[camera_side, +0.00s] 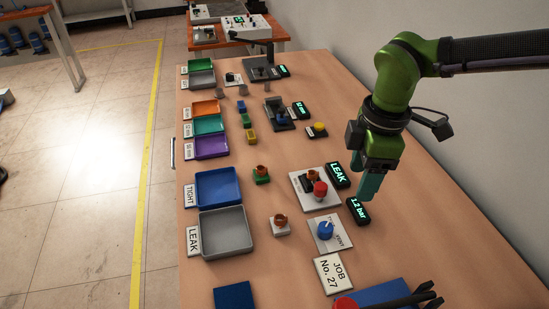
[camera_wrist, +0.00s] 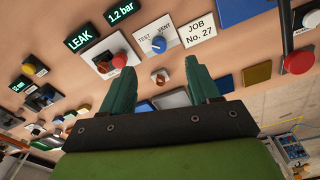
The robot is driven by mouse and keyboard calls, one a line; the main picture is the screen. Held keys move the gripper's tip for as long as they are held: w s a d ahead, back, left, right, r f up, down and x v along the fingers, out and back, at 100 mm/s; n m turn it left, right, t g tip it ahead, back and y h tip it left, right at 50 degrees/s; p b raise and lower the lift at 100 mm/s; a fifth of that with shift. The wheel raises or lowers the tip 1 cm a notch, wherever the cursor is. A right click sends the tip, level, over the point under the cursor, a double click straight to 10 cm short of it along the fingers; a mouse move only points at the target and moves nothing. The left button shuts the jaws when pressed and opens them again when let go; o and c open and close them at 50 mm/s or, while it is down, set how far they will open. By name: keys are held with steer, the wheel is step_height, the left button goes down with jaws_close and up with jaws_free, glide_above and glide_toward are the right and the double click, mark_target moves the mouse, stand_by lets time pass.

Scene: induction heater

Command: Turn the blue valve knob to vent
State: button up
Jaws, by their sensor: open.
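The blue valve knob (camera_side: 326,231) sits on a pale plate (camera_side: 341,241) near the front right of the bench, apart from my gripper. In the wrist view the knob (camera_wrist: 159,45) lies between the labels TEST, on the left, and VENT, on the right. It has a pale pointer mark, whose exact direction is too small to tell. My gripper (camera_side: 368,186) hangs in the air, behind and to the right of the knob in the side view. In the wrist view my gripper (camera_wrist: 155,75) has its teal fingers spread apart with nothing between them.
Displays read LEAK (camera_side: 339,175) and 1.2 bar (camera_side: 358,210). A fixture with a red button (camera_side: 320,189) stands behind the knob. A JOB No. 27 card (camera_side: 334,273) lies in front. A brass-topped part (camera_side: 280,224) and a grey tray (camera_side: 226,232) are to the left.

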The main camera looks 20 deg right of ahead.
mark_target(326, 226)
steer(key=w+a+n, duration=0.3)
steer(key=a+n, duration=0.1)
steer(key=n, duration=0.5)
steer(key=shift+h, duration=0.3)
steer(key=f, duration=1.6)
steer(key=shift+s+d+f, duration=0.1)
steer(key=shift+s+d, duration=0.05)
steer(key=shift+s, duration=0.25)
steer(key=c, duration=1)
steer(key=shift+c, duration=0.2)
